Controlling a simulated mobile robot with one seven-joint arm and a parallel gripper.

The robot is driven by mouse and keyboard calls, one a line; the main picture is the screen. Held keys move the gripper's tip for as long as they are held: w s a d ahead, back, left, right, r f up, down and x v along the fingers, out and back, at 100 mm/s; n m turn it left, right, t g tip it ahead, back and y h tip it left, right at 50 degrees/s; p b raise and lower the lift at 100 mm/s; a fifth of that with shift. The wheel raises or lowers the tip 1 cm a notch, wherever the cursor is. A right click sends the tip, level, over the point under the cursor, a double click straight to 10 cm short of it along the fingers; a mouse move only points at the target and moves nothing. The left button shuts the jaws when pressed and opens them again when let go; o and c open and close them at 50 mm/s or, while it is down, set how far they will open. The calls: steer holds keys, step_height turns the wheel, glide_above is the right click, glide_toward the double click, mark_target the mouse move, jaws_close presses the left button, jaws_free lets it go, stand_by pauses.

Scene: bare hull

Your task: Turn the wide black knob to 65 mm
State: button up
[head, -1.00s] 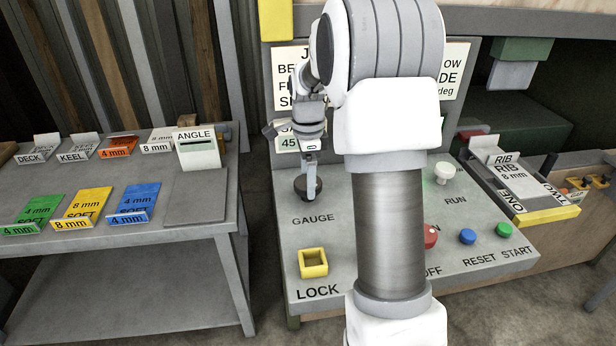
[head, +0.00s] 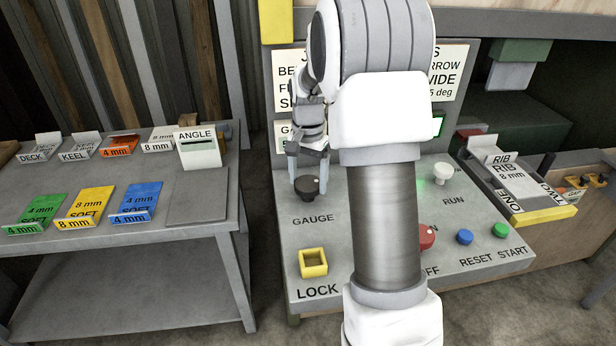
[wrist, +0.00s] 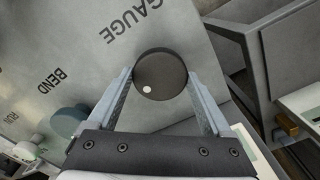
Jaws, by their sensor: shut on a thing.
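The wide black knob (head: 307,187) sits on the grey sloped panel (head: 345,215), above the word GAUGE. It is round with a white dot; in the wrist view the knob (wrist: 160,78) shows the dot toward its lower left. My gripper (head: 308,177) points down at it, one finger on each side. In the wrist view my gripper (wrist: 159,76) is shut on the knob, with the fingers along its left and right edges. The gauge readout on the upright board (head: 283,130) is mostly hidden behind my gripper, so I cannot read its number.
A yellow square LOCK socket (head: 313,262) is nearer the front. A white knob (head: 443,173), a red knob (head: 427,237), a blue button (head: 465,237) and a green button (head: 500,230) are to the right. A grey table (head: 120,235) with several cards stands left.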

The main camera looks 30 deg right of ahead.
mark_target(308, 183)
steer(key=n, duration=0.4)
steer(key=shift+r+n, duration=0.1)
steer(key=shift+n, duration=0.2)
steer(key=n+p, duration=0.1)
steer(key=n, duration=0.4)
steer(key=n+p, duration=0.1)
steer(key=n, duration=0.5)
steer(key=shift+n+p, duration=0.5)
steer(key=shift+n, duration=1.7)
steer(key=o, duration=1.2)
steer(key=shift+c, duration=0.2)
step_height(308, 183, up, 17)
steer(key=shift+r, duration=0.2)
